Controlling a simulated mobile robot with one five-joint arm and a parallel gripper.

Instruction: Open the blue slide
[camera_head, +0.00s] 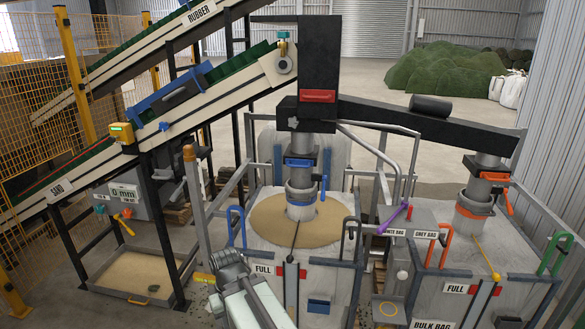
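The blue slide (300,163) is a blue plate set across the left spout, under the black hopper box. A blue handle (323,187) hangs at its right side. I cannot tell from here whether the slide is open or shut. The spout below it ends in a grey collar over a bag top covered with tan sand (268,221). My gripper (228,262) is at the lower middle, left of the bag and well below and apart from the slide. Its fingers are too small and unclear to read.
A right spout has an orange handle (509,202) over another bag. Blue loop handles (237,226), a purple lever (393,217) and grey frame rails stand around the bags. A sand tray (135,275) and conveyors (150,120) are at left. Open floor lies behind.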

